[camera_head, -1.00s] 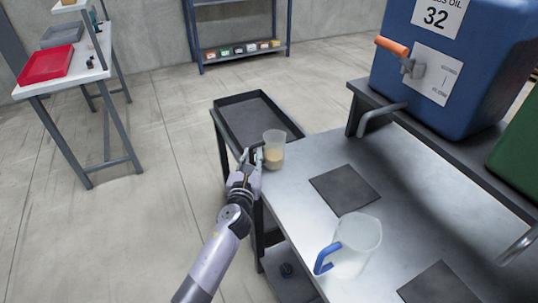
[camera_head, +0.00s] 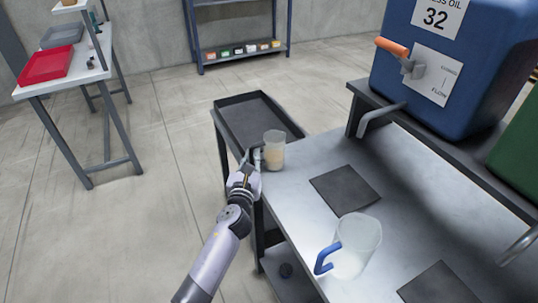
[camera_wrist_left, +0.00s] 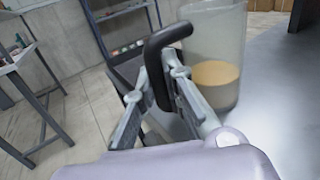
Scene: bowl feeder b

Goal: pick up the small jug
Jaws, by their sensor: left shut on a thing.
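The small jug (camera_head: 274,148) is clear with a tan content low inside and stands upright at the far left corner of the metal table. In the left wrist view the jug (camera_wrist_left: 217,45) shows its dark handle (camera_wrist_left: 158,55) on the left. My left gripper (camera_head: 255,157) is beside the jug, shut on this handle; in the wrist view its fingers (camera_wrist_left: 159,88) lie on either side of it. I cannot tell whether the jug's base touches the table. My right gripper is not in view.
A larger clear jug (camera_head: 358,246) with a blue handle stands on the metal table (camera_head: 300,190). Two dark mats (camera_head: 344,189) lie near it. A black tray (camera_head: 232,104) adjoins behind. A blue oil tank (camera_head: 455,70) with an orange-handled valve (camera_head: 392,46) stands at right.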

